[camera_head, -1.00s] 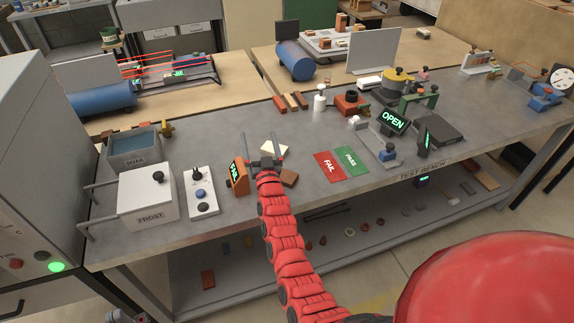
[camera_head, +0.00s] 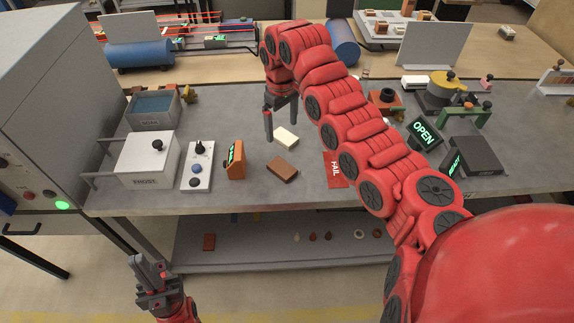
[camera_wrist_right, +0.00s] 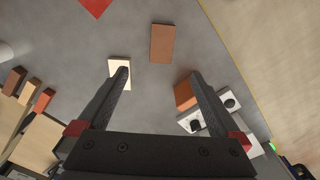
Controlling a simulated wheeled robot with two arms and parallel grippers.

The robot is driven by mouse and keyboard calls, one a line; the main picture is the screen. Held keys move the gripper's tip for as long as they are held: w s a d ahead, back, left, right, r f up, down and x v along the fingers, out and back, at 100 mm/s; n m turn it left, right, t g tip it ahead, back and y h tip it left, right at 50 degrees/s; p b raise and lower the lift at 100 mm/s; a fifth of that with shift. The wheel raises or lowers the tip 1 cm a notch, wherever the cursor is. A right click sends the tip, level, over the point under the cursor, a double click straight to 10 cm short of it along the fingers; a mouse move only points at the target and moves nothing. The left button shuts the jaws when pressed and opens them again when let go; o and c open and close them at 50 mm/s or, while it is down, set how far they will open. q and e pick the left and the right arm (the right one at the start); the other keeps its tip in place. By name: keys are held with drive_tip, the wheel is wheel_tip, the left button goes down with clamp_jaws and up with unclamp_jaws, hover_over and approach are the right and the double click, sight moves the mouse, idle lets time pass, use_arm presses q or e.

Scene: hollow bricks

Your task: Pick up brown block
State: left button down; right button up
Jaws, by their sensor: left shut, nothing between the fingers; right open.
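The brown block (camera_head: 282,169) lies flat on the grey bench, in front of a cream block (camera_head: 286,138). My right gripper (camera_head: 280,122) is open and points down behind the cream block, with nothing between its fingers. In the right wrist view the brown block (camera_wrist_right: 162,43) lies beyond the open fingertips (camera_wrist_right: 160,76), apart from them. There the left-hand finger overlaps the cream block (camera_wrist_right: 114,66). My left gripper (camera_head: 152,283) is shut and empty, low in front of the bench at the lower left.
An orange display box (camera_head: 237,161) and a white control panel (camera_head: 197,177) stand left of the brown block. The red FAIL mat (camera_head: 336,172) lies to its right, partly behind my right arm. Several small bricks (camera_wrist_right: 43,100) lie at the left in the wrist view.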

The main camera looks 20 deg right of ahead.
drive_tip(key=p, duration=0.1)
hover_over(283, 168)
drive_tip(key=f, duration=1.1)
drive_tip(key=shift+w+a+f, duration=0.15)
drive_tip(key=shift+w+f, duration=0.2)
drive_tip(key=shift+f, duration=0.05)
drive_tip(key=shift+f+p, duration=0.2)
drive_tip(key=shift+p, duration=0.15)
drive_tip(key=f+p, duration=0.2)
drive_tip(key=shift+s+f+p, duration=0.1)
drive_tip(key=shift+s+p, duration=0.2)
drive_tip(key=shift+s, duration=0.1)
drive_tip(key=shift+w+f, duration=0.1)
drive_tip(key=shift+f, duration=1.3)
clamp_jaws()
